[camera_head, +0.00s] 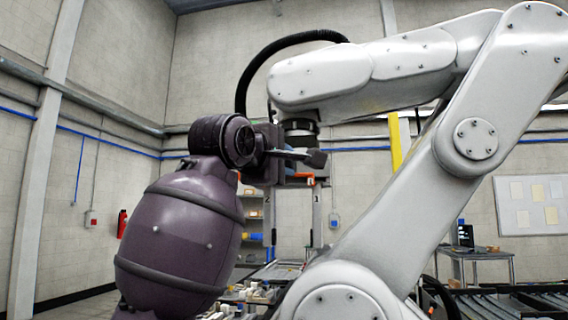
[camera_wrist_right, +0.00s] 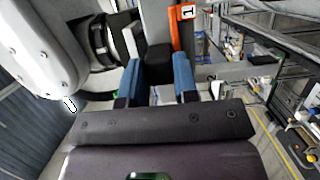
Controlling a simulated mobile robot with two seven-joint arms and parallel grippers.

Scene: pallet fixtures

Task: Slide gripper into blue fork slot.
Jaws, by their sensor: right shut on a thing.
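My right gripper (camera_head: 292,155) is at the end of the purple arm in the head view, close under the black flange of a white arm. In the right wrist view its two blue fingers (camera_wrist_right: 158,75) stand either side of a dark block (camera_wrist_right: 157,57) and are shut on it. An orange plate marked 1 (camera_wrist_right: 182,28) is just beyond the block; a small orange piece (camera_head: 303,176) shows below the gripper in the head view. I cannot make out a separate blue fork slot. My left gripper is not in view.
The large white jointed arm (camera_head: 400,200) fills the right of the head view, its end close to my gripper. Numbered posts (camera_head: 317,215) stand behind. A cluttered bench (camera_head: 245,290) lies below, with a table (camera_head: 475,254) at the right.

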